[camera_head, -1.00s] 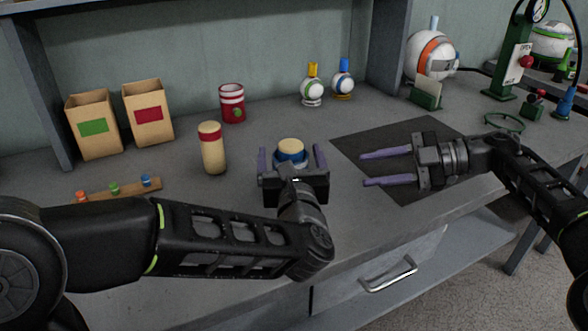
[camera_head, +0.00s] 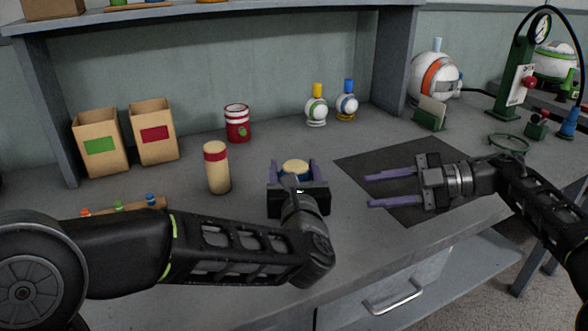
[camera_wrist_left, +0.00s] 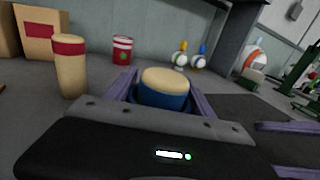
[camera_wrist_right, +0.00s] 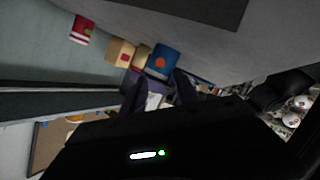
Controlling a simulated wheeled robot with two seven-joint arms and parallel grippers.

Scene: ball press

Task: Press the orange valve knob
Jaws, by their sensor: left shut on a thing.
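A wooden strip (camera_head: 150,203) with an orange knob (camera_head: 85,213), a green knob (camera_head: 118,207) and a blue knob (camera_head: 150,199) lies on the table at the left in the head view, partly behind my left arm. My left gripper (camera_head: 296,168) is shut on a blue can with a cream top (camera_head: 296,165), one finger on each side. The can stands upright; its base is hidden by the gripper. It also shows in the left wrist view (camera_wrist_left: 165,84). My right gripper (camera_head: 368,191) is open and empty above the dark mat.
A cream can with a red band (camera_head: 217,170) stands left of my left gripper. Two cartons (camera_head: 101,145), a red-and-white can (camera_head: 237,124) and two small valved balls (camera_head: 316,110) stand behind. The dark mat (camera_head: 400,155) is bare. A green press (camera_head: 514,75) stands at far right.

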